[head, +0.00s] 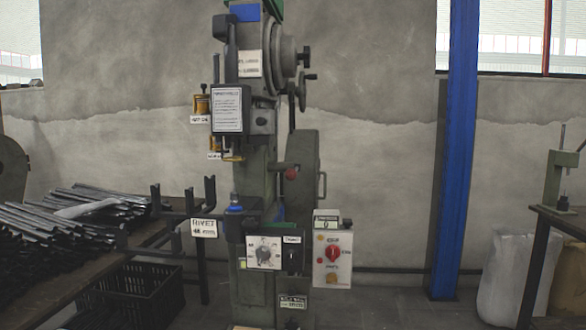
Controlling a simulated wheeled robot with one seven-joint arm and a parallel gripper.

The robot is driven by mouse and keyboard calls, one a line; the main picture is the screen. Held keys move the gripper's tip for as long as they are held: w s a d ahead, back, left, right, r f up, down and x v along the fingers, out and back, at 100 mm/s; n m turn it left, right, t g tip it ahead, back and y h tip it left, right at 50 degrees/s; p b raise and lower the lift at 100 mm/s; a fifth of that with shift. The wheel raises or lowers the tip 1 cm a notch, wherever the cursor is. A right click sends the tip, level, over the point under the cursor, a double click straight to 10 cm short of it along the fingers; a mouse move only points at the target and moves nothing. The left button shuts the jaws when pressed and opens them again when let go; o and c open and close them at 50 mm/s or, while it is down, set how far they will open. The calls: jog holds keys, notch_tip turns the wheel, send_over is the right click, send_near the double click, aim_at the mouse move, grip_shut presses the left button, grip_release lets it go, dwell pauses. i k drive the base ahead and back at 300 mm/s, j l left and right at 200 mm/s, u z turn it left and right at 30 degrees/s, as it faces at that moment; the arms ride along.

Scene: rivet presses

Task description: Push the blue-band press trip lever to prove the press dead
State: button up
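The press (258,180) stands in the middle of the head view, a tall grey-green machine with a blue band (245,13) near its top. A lever with a red ball knob (291,174) sticks out at mid-height, in front of the round guard (306,165); it looks like the trip lever, but no readable label confirms this. A control box (263,251) with a dial is on the press's lower front. A pale box (333,262) with a red rotary switch (333,253) is to its right; the switch position is too small to read. My gripper is out of view.
A bench (150,238) with dark metal bars (60,220) is at left, with a black crate (130,290) below. Forked bars (185,205) reach from the press's left side. A blue column (455,150), pale sacks (510,280) and another bench (562,222) are at right.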

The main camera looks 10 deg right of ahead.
aim_at(291, 174)
jog(key=i+l+u, duration=0.1)
jog(key=i+l, duration=0.15)
jog(key=i+l+u, duration=0.1)
jog(key=l, duration=0.4)
jog(key=i+l+u, duration=0.1)
jog(key=i+l, duration=0.2)
jog(key=i+l+u, duration=0.1)
jog(key=l, duration=0.4)
jog(key=i+l+u, duration=0.15)
jog(key=l, duration=0.25)
jog(key=i+l+u, duration=0.1)
jog(key=i+l, duration=0.15)
jog(key=l, duration=0.2)
jog(key=i+l+u, duration=0.1)
jog(key=l, duration=0.35)
jog(key=i+l+u, duration=0.1)
jog(key=l, duration=0.35)
jog(key=i, duration=0.1)
